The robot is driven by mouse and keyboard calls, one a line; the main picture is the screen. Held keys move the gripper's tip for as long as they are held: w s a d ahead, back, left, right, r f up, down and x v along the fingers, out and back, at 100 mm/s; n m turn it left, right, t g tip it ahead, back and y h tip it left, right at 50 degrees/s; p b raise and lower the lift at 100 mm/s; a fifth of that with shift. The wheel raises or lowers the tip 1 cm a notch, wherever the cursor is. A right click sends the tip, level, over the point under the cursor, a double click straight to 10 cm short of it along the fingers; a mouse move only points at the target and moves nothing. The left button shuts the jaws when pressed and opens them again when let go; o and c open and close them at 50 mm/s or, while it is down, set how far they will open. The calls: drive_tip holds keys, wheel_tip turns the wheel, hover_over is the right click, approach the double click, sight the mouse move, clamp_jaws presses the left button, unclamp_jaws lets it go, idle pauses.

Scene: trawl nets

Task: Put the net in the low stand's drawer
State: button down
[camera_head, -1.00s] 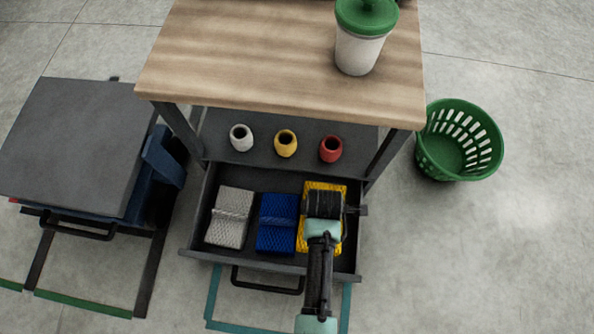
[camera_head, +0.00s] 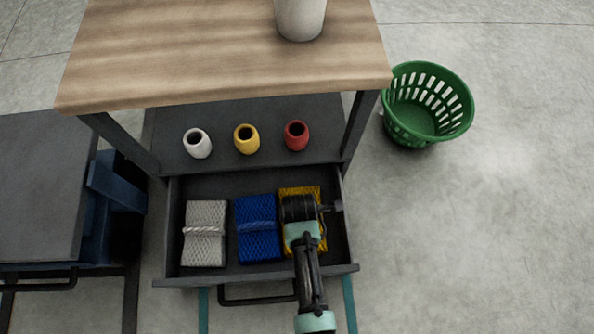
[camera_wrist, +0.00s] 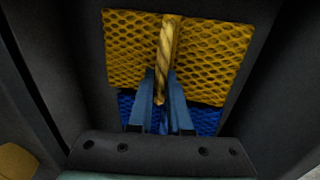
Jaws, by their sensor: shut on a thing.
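The yellow net (camera_head: 300,190) is a folded mesh bundle lying at the right inside an open dark drawer (camera_head: 170,240) under the wood-topped table. My gripper (camera_head: 302,208) is right over it and hides its middle. In the wrist view the blue fingers (camera_wrist: 164,92) are shut on the twisted band of the yellow net (camera_wrist: 215,55). A low grey-topped stand (camera_head: 40,180) is at the left; its dark handle shows at its front, and its drawer looks shut.
A blue net (camera_head: 257,243) and a grey net (camera_head: 204,248) lie left of the yellow one. White (camera_head: 197,148), yellow (camera_head: 246,142) and red (camera_head: 297,138) pots stand on the shelf behind. A green basket (camera_head: 428,105) stands on the floor at right.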

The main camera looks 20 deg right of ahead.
drive_tip(key=shift+w+r, duration=0.1)
drive_tip(key=shift+r, duration=0.05)
drive_tip(key=c, duration=0.8)
unclamp_jaws()
drive_tip(key=shift+c, duration=0.2)
wheel_tip(320, 180, up, 12)
drive_tip(key=s+p, duration=0.2)
drive_tip(key=p, duration=0.6)
drive_tip(key=shift+s+a+p, duration=0.2)
drive_tip(key=shift+a+p, duration=0.1)
drive_tip(key=shift+p, duration=0.05)
drive_tip(key=shift+f, duration=0.2)
